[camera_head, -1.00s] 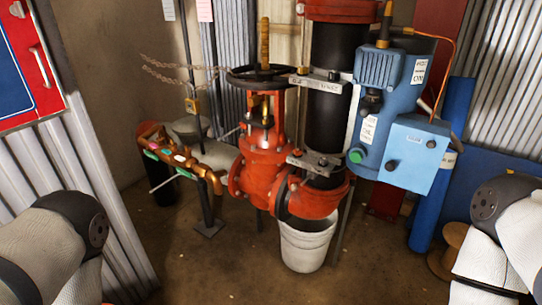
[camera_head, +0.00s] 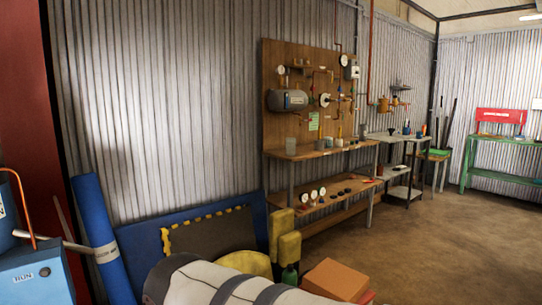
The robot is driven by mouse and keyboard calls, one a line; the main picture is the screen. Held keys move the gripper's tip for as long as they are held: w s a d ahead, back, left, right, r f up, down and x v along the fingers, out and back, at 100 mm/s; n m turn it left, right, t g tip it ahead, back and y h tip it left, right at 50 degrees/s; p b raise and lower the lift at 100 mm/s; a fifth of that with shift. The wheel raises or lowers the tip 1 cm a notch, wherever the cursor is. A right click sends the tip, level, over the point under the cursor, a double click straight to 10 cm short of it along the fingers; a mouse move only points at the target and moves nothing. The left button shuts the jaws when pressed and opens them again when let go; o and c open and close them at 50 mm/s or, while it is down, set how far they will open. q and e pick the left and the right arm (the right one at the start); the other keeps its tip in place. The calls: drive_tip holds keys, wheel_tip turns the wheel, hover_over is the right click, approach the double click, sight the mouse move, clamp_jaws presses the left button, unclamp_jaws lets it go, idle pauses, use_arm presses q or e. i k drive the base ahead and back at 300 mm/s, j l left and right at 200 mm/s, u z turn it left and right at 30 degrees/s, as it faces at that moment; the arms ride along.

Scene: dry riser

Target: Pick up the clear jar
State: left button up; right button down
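A small greyish, see-through-looking vessel (camera_head: 291,146) stands upright on the left end of the wooden workbench top (camera_head: 325,152), below the board, in the head view. It may be the clear jar, but it is too small and far off to be sure. Neither of my grippers shows in the head view, so I cannot see whether they are open or shut.
A wooden board (camera_head: 280,65) with gauges and a grey tank (camera_head: 287,100) rises behind the bench. Yellow canisters (camera_head: 282,228) and an orange box (camera_head: 336,279) stand on the floor in front. A green bench (camera_head: 500,172) is far right. The floor (camera_head: 430,245) right of centre is open.

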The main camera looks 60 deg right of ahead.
sight(290, 142)
drive_tip(key=z, duration=2)
